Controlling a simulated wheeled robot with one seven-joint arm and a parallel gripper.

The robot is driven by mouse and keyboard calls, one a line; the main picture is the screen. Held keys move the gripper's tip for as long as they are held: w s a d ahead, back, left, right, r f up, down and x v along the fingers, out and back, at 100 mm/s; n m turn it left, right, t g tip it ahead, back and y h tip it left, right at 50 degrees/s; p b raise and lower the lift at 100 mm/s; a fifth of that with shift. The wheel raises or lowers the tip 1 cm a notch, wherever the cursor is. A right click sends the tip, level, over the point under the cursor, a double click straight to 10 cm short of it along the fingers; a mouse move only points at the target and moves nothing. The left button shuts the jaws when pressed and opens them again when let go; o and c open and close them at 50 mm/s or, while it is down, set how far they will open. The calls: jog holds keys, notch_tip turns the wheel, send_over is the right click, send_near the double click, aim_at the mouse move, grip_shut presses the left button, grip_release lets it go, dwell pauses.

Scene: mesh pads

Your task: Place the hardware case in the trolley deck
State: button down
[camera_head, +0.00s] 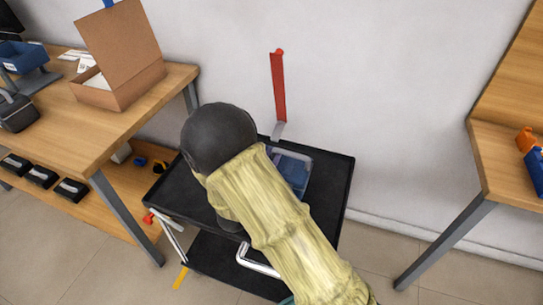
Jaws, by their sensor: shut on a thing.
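The trolley (329,187) is a black two-level cart against the wall, with its upper deck partly covered by my arm. A blue, partly clear case (292,171), which looks like the hardware case, shows beside my yellow-sleeved arm, over the right part of the upper deck. Its left and lower parts are hidden by the arm. I cannot tell whether it rests on the deck or hangs just above it. My gripper's fingers are hidden behind my arm, so their contact with the case does not show.
A wooden bench (133,104) with an open cardboard box (120,88) stands left of the trolley. Another wooden table (500,160) stands right. A red upright piece (278,88) rises behind the deck. Bare deck shows at its left and right edges.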

jog(key=shift+f+b, duration=0.3)
jog(key=shift+f, duration=1.15)
jog(key=c, duration=1.8)
grip_release()
jog(key=shift+f, duration=0.15)
jog(key=o, duration=0.4)
jog(key=shift+o, duration=0.2)
jog(key=v, duration=1.2)
jog(key=shift+p, duration=0.4)
jog(key=shift+a, duration=0.1)
